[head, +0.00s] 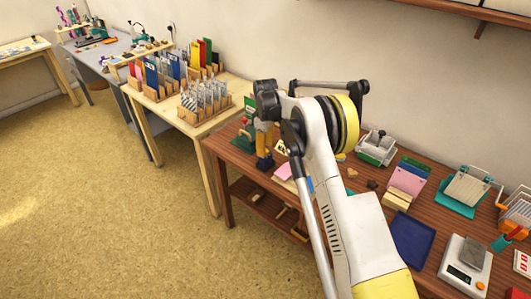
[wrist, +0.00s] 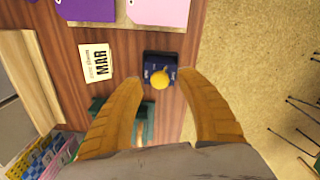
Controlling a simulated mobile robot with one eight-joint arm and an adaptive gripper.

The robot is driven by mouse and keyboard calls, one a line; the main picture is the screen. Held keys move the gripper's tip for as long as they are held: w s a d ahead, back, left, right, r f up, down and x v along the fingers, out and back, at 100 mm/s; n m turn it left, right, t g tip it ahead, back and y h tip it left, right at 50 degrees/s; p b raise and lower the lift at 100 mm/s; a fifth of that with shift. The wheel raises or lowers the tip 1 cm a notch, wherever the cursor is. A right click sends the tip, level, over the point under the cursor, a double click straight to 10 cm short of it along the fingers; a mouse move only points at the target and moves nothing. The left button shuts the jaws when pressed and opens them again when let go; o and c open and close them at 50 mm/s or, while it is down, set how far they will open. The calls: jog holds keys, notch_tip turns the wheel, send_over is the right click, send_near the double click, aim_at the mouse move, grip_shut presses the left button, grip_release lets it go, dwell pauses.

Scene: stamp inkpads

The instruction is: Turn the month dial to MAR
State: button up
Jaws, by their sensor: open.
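The month dial is a dark blue block with a round yellow knob (wrist: 160,78) on the wooden table in the wrist view. No month on it is readable to me. My gripper (wrist: 161,84) is open, with its two yellow fingers on either side of the knob. I cannot tell whether either finger touches it. A cream card (wrist: 97,63) printed "MAR" lies left of the block. In the head view my gripper (head: 264,148) points down over the dark blue block (head: 264,163) at the table's front left edge.
A green object (wrist: 128,122) is partly hidden behind my left finger. Purple and pink pads (wrist: 160,12) lie at the top of the wrist view. The floor (wrist: 245,60) is close on the right. A blue tray (head: 412,239) and a scale (head: 465,264) stand farther right.

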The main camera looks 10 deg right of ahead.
jog(key=shift+f, duration=0.55)
grip_shut()
jog(key=shift+n, duration=0.3)
jog(key=n, duration=1.1)
dwell(0.4)
